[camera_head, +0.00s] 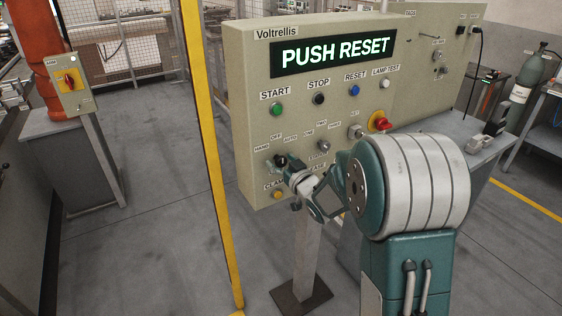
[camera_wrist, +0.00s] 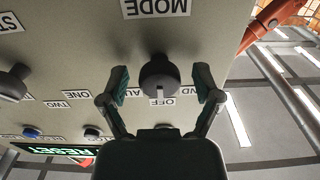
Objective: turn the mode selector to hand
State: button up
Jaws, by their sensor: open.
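The mode selector (camera_wrist: 158,72) is a dark round knob on the beige panel, in the middle of the wrist view, which shows the panel upside down. Its white mark points at the OFF label (camera_wrist: 163,101). The hand label (camera_head: 262,147) is left of OFF in the head view; in the wrist view it is partly hidden by a finger. My gripper (camera_wrist: 161,80) is open, with one finger on each side of the knob and a visible gap on both sides. In the head view my gripper (camera_head: 289,166) covers most of the knob.
The panel display (camera_head: 332,53) reads PUSH RESET. A second selector (camera_head: 323,145) and a key switch (camera_head: 355,131) are to the right, with a red emergency stop (camera_head: 379,121) beyond. A row of buttons is above. A yellow post (camera_head: 209,150) stands left of the panel.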

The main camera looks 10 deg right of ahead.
grip_shut()
jog(key=shift+n, duration=0.3)
jog(key=n, duration=0.4)
jog(key=shift+a+n, duration=0.1)
jog(key=shift+n, duration=2)
grip_release()
jog(key=shift+a+f, duration=0.1)
